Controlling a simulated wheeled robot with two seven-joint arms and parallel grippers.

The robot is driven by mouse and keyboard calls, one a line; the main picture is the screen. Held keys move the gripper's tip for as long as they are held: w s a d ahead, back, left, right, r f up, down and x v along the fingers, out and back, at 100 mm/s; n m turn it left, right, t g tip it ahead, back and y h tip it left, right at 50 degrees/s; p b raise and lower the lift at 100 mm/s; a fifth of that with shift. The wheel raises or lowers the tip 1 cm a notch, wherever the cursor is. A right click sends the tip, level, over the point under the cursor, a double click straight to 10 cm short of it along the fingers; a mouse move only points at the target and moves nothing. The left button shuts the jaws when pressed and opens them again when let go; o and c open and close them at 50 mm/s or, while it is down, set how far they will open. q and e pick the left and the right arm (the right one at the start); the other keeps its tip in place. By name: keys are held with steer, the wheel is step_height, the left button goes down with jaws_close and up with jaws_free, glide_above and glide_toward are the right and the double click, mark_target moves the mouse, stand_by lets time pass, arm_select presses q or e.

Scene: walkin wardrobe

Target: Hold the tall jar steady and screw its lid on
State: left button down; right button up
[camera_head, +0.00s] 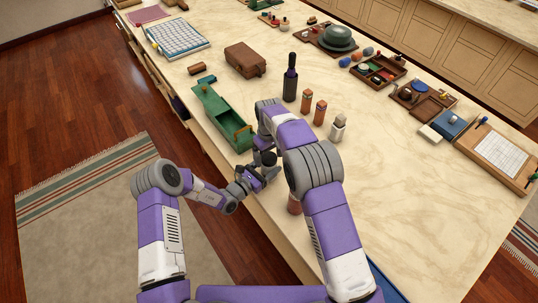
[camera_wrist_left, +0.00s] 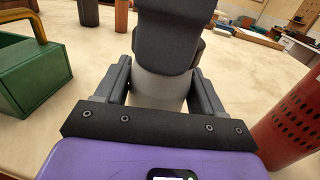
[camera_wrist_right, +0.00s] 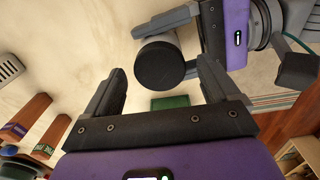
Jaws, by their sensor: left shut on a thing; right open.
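The tall jar (camera_wrist_left: 158,88) has a pale grey, translucent body, seen in the left wrist view between the fingers of my left gripper (camera_wrist_left: 158,95), which is shut on it. A black lid (camera_wrist_right: 160,65) shows as a dark round top in the right wrist view; I cannot tell if it is seated or threaded. My right gripper (camera_wrist_right: 165,85) is open above the jar, its fingers apart on either side of the lid's line, with no clear contact. In the head view the dark lid (camera_head: 266,158) shows near the table's front edge, and my right arm partly hides the work.
A green open box (camera_head: 222,118) stands left of the jar. A dark bottle (camera_head: 290,80), orange-brown cylinders (camera_head: 306,100) and a pale-topped figure (camera_head: 338,128) stand behind. A red perforated cylinder (camera_wrist_left: 295,120) is close on the right. The table's right middle is clear.

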mark_target(263, 170)
step_height(263, 170, up, 11)
stand_by(0.3)
steer(key=shift+r, duration=0.1)
arm_select(q)
steer(key=shift+c, duration=0.2)
jaws_free()
steer(key=shift+v, duration=3.8)
arm_select(e)
steer(key=shift+r, duration=0.25)
